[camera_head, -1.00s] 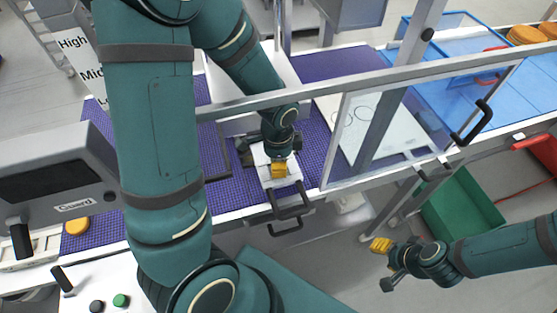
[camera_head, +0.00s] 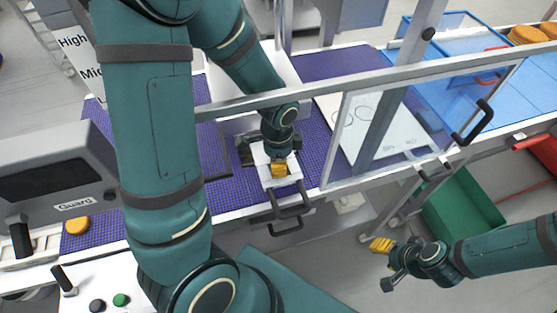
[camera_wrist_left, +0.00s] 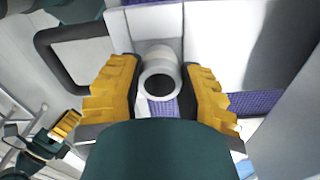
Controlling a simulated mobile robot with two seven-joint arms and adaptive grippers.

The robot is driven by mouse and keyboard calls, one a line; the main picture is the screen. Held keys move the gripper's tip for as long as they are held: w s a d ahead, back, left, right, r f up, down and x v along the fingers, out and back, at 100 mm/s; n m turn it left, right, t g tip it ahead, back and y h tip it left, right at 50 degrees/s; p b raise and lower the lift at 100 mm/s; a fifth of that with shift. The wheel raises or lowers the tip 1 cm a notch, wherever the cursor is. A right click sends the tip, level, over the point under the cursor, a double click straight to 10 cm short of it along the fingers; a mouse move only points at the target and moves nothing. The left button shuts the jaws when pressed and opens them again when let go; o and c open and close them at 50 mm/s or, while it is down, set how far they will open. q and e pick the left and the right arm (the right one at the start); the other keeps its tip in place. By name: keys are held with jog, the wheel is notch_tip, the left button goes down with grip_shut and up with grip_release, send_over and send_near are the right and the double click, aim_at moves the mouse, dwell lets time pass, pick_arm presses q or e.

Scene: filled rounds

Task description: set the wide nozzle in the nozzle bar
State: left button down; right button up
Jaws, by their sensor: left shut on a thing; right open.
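My left gripper (camera_head: 279,171) is at the pale fitting by the front edge of the purple belt. In the left wrist view its yellow fingers (camera_wrist_left: 160,98) are shut on a pale round nozzle (camera_wrist_left: 158,58) with a dark open mouth. A pale block (camera_wrist_left: 215,35), perhaps the nozzle bar, stands right behind the nozzle; I cannot tell whether the nozzle is seated in it. In the head view the arm and gripper hide the nozzle. My right gripper (camera_head: 386,264) is open and empty at the lower right, away from the belt.
A metal guard frame (camera_head: 350,84) with a clear panel crosses near my left arm. Black handles (camera_head: 287,225) hang below the fitting. A grey box marked Guard (camera_head: 55,180) is at left. A blue tray (camera_head: 450,100) is at right, with a green bin (camera_head: 465,210) below.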

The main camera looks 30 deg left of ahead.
pick_arm(q)
jog(key=shift+f, duration=0.2)
grip_release()
dwell(0.4)
jog(key=shift+r, duration=0.15)
jog(key=shift+r+p, duration=0.8)
jog(key=shift+r, duration=0.3)
jog(key=shift+r+p, duration=0.5)
jog(key=shift+r, duration=1.8)
